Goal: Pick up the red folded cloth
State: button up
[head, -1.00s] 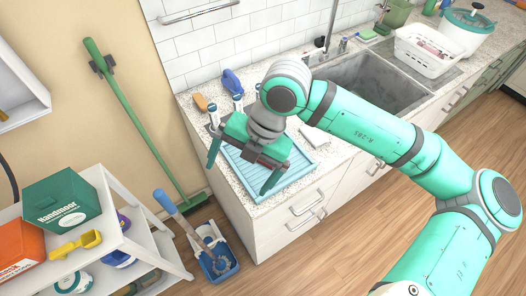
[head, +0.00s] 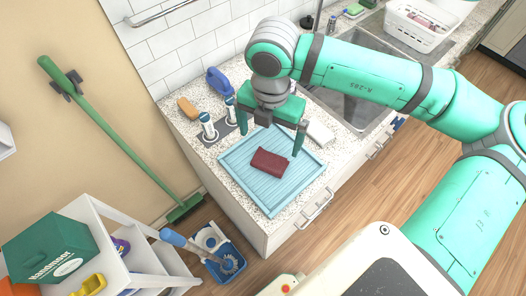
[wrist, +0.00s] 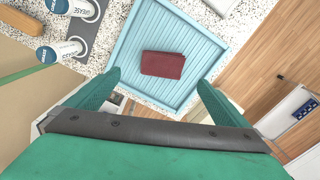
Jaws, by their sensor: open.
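The red folded cloth (head: 271,162) lies flat on the light blue ribbed tray (head: 248,188), which sits on the speckled counter near its front corner. The cloth also shows in the wrist view (wrist: 163,64), near the middle of the tray (wrist: 203,63). My gripper (head: 271,144) is open and empty, with its fingers spread wide. In the head view it is above the back part of the tray. In the wrist view its fingers (wrist: 156,90) stand on either side of the cloth's line, apart from it.
The sink (head: 352,104) lies farther right.

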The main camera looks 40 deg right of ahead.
send_over(270, 159)
notch_tip(270, 159, down, 5)
jog(key=shift+d, duration=0.1)
jog(key=shift+f, duration=2.65)
jog(key=c, duration=1.2)
jog(key=shift+r, duration=0.1)
